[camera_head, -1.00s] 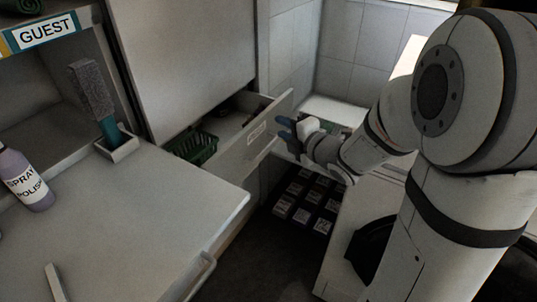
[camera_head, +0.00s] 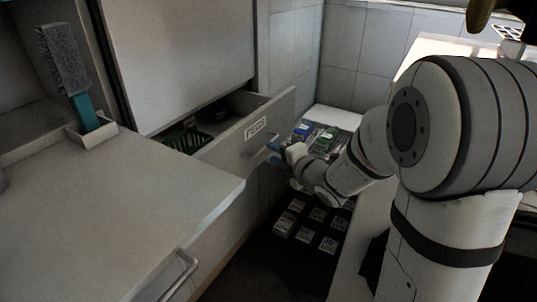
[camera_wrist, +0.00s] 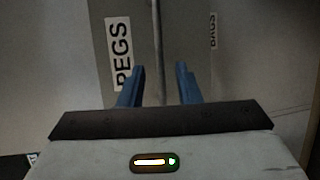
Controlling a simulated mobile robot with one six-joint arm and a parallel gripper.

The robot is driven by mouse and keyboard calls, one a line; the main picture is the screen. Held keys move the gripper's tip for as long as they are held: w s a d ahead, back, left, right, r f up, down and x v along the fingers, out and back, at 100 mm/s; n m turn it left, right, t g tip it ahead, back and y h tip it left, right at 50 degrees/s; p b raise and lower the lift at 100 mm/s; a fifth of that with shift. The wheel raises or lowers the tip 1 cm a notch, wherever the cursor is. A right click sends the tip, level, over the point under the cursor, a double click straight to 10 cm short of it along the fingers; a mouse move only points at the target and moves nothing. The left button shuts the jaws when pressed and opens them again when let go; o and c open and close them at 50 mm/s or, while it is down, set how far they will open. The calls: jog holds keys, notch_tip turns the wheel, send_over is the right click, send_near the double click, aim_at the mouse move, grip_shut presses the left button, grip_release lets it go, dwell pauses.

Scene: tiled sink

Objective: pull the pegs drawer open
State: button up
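The pegs drawer (camera_head: 225,145) stands partly open in the cabinet in the head view, its white PEGS label (camera_head: 255,128) on the front. A green basket (camera_head: 184,140) and a dark item show inside it. The drawer's bar handle (camera_head: 260,148) sits below the label. My gripper (camera_head: 276,153) is at the handle, in front of the drawer front. In the wrist view, the two blue fingers (camera_wrist: 161,82) are spread apart, with the handle bar (camera_wrist: 157,45) between their lines and a gap on each side. The PEGS label also shows there (camera_wrist: 119,52). Contact with the handle is not visible.
A BAGS label (camera_wrist: 213,32) is on the neighbouring front. A counter (camera_head: 110,215) with a brush (camera_head: 66,65) in a holder is at left. A lower handle (camera_head: 180,277) sticks out below it. Small boxes (camera_head: 320,138) stand on a white surface beyond my gripper.

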jog(key=x, duration=0.4)
jog(key=shift+b, duration=0.3)
jog(key=shift+c, duration=0.4)
grip_shut()
